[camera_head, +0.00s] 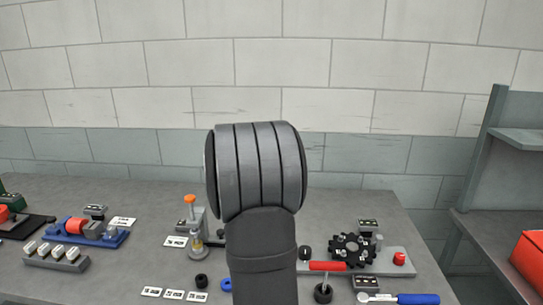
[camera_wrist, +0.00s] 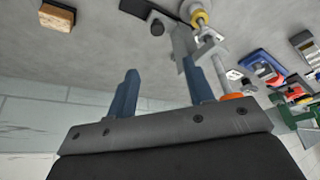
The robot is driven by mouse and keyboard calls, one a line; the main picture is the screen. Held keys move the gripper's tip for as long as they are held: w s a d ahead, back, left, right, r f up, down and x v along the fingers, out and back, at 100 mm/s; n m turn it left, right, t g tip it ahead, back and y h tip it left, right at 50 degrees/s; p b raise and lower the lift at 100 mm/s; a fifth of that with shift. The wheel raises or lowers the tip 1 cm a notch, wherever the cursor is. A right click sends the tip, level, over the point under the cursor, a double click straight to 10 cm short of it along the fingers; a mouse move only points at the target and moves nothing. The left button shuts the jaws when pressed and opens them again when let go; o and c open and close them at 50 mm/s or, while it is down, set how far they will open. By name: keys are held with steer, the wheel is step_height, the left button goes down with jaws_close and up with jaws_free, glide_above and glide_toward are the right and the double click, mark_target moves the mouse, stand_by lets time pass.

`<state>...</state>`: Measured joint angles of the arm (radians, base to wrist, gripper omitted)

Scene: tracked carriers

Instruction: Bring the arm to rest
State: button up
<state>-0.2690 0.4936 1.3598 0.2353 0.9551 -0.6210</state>
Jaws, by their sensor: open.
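My gripper (camera_wrist: 160,67) shows in the wrist view with its two blue fingers wide apart and nothing between them. Past the fingers I see the grey bench top (camera_wrist: 110,45), with a metal fixture bearing a yellow ring (camera_wrist: 198,19) near the right finger. In the head view my own arm stands upright in the middle, in front of the bench, and hides part of it. The gripper's fingers cannot be made out there.
On the bench are a blue fixture with a red cylinder (camera_head: 76,227), an orange-topped post (camera_head: 190,199), a black gear (camera_head: 352,249) and a blue-handled tool (camera_head: 417,299). A shelf (camera_head: 520,139) with a red box (camera_head: 530,258) stands at right. A wooden block (camera_wrist: 57,17) shows in the wrist view.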

steer(key=x, duration=1.5)
steer(key=shift+f, duration=0.15)
steer(key=shift+d, duration=0.3)
